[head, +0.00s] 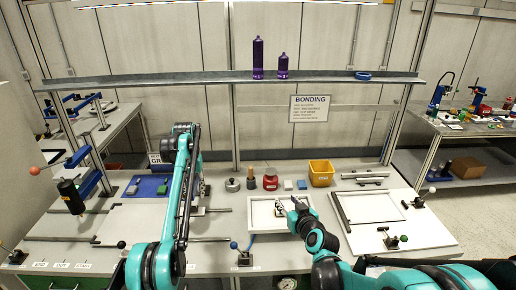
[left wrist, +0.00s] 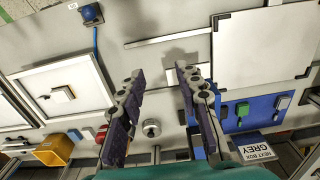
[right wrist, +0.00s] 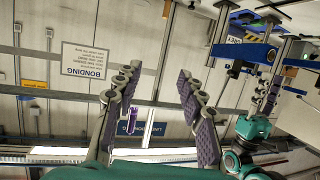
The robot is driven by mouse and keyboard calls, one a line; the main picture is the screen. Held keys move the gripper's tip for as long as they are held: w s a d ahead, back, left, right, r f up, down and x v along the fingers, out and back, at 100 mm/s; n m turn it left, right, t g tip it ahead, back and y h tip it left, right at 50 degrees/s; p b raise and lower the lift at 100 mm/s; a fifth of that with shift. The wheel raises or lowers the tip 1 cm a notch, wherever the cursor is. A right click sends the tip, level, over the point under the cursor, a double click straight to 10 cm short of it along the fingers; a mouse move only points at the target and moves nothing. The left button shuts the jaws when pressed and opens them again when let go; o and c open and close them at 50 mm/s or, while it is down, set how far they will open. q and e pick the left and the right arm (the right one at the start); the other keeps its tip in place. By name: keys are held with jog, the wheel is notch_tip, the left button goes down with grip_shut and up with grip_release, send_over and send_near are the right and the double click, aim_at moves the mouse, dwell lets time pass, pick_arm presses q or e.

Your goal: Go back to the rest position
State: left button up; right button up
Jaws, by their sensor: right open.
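My left gripper (left wrist: 160,82) is open and empty above the workbench, pointing down; in the head view my teal left arm largely hides it. My right gripper (right wrist: 158,82) is open and empty. Its wrist view faces the back wall, with the bonding sign (right wrist: 88,60) upside down. In the head view the right gripper (head: 298,205) is over the right part of the white framed tray (head: 262,228). A small block (left wrist: 62,94) lies inside that tray; I cannot tell whether the right gripper touches it.
A yellow bin (head: 321,173), a red container (head: 270,179) and a blue tray (head: 148,187) stand toward the back. Two purple bottles (head: 258,58) stand on the shelf (head: 200,79). A white board (head: 373,207) lies at right. The upright post (head: 236,120) rises behind the bench.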

pick_arm(q)
jog(key=s+r+t+b, duration=0.2)
jog(key=s+r+b, duration=0.15)
jog(key=s, duration=0.55)
jog(key=s+r+t+b, duration=0.2)
jog(key=s+r+b, duration=0.15)
jog(key=s, duration=0.55)
jog(key=s+f+t+b, duration=0.1)
jog(key=s+f+b, duration=0.1)
jog(key=s+f, duration=0.7)
jog(key=s+a+f+t+b, duration=0.1)
jog(key=s+f+t, duration=0.1)
jog(key=s+f, duration=0.7)
jog(key=s, duration=0.6)
jog(key=shift+b, duration=0.4)
pick_arm(e)
jog(key=s+d+f+m+g+h, duration=0.1)
jog(key=s+f+g, duration=0.2)
jog(key=s, duration=1.2)
jog(key=s+f+m+g+h, duration=0.1)
jog(key=s+f+g, duration=0.3)
jog(key=s+f, duration=0.6)
jog(key=s, duration=0.5)
jog(key=shift+s+d+f+h, duration=0.15)
jog(key=shift+s+d+h, duration=0.15)
jog(key=shift+s+d, duration=0.1)
pick_arm(q)
jog(key=shift+a+f, duration=0.1)
